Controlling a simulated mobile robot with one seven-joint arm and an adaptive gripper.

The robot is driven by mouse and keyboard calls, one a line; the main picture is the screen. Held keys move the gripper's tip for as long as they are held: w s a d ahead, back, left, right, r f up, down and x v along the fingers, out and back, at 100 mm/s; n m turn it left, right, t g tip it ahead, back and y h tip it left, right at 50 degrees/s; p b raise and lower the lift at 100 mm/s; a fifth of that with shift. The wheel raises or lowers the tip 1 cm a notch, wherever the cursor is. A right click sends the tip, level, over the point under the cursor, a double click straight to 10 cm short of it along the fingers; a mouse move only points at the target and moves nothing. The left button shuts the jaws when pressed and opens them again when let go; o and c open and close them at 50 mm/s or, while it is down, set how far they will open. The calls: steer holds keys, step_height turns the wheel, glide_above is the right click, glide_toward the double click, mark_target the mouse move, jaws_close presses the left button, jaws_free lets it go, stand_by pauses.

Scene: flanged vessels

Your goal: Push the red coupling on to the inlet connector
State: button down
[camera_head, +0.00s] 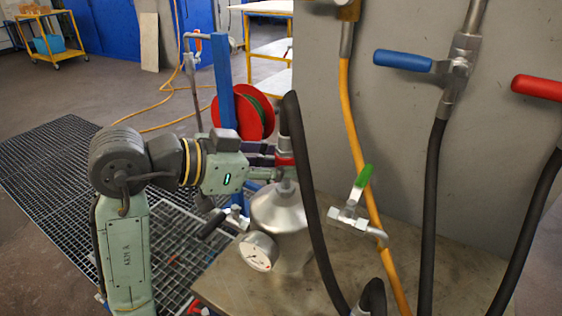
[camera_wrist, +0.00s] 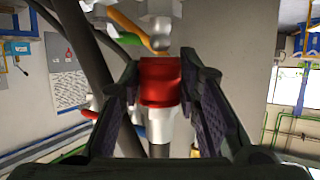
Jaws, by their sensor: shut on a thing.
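The red coupling (camera_head: 285,161) sits at the end of a thick black hose (camera_head: 311,200), above the neck of a grey metal vessel (camera_head: 279,213). My gripper (camera_head: 273,158) reaches it from the left and is shut on it. In the wrist view the red coupling (camera_wrist: 160,82) lies between the two dark fingers of my gripper (camera_wrist: 162,88). The inlet connector (camera_head: 285,184) appears as the narrow metal neck on the vessel's top, just below the coupling.
A round pressure gauge (camera_head: 257,251) is at the vessel's front left. A green-handled valve (camera_head: 357,196) and a yellow hose (camera_head: 352,130) are to the right. A grey panel (camera_head: 400,130) stands behind, with blue (camera_head: 403,61) and red (camera_head: 536,87) levers. A red reel (camera_head: 240,113) is behind my arm.

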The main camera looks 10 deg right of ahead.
mark_target(281, 189)
steer(key=shift+f+b, duration=1.25)
steer(key=shift+f, duration=0.3)
steer(key=shift+r, duration=0.1)
steer(key=c, duration=1.1)
jaws_free()
